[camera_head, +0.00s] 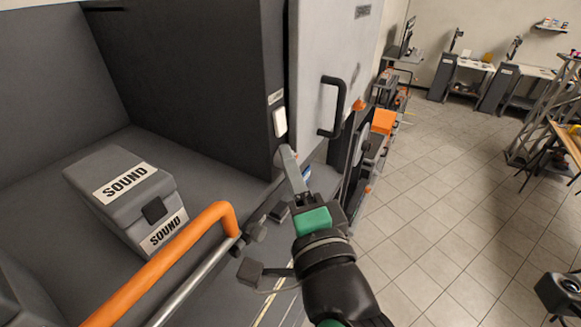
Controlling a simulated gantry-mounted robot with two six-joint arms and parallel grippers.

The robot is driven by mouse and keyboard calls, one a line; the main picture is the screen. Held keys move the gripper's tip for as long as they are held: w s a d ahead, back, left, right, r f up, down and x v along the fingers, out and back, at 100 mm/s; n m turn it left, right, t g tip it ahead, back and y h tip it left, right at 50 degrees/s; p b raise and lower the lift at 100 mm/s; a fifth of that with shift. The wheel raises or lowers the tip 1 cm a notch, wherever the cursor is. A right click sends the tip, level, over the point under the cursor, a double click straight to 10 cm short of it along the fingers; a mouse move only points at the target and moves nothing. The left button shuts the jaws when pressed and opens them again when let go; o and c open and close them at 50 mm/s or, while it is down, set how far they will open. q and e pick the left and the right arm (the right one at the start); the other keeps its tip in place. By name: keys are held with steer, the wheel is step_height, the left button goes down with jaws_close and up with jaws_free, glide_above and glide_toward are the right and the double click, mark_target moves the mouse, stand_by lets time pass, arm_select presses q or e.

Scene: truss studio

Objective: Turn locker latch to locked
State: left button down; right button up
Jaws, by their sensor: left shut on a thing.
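The locker latch (290,166) is a flat grey lever at the edge of the dark locker body, just below a small white plate (280,122). It tilts, with its lower end toward the lower right. My left gripper (303,198), black with a green block behind the fingers, is shut on the lower end of this lever. The fingers hide that end. The light grey locker door (327,60) with a black bar handle (333,106) stands just right of the latch. I cannot read any locked or unlocked marking. My right gripper is not in view.
A grey box marked SOUND (112,180) sits on the dark surface at left. An orange-and-metal rail (170,260) runs along the lower left, near my left arm. Open tiled floor (440,220) lies to the right, with workbenches behind.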

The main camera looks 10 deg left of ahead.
arm_select(q)
steer(key=shift+r, duration=0.1)
steer(key=shift+r+m+g+h, duration=0.25)
steer(key=shift+m+g, duration=0.85)
steer(key=shift+r+m+g+h, duration=0.25)
steer(key=shift+m+g, duration=0.85)
steer(key=c, duration=0.6)
jaws_free()
steer(key=shift+w, duration=0.1)
steer(key=shift+o, duration=0.7)
steer(key=shift+f, duration=0.2)
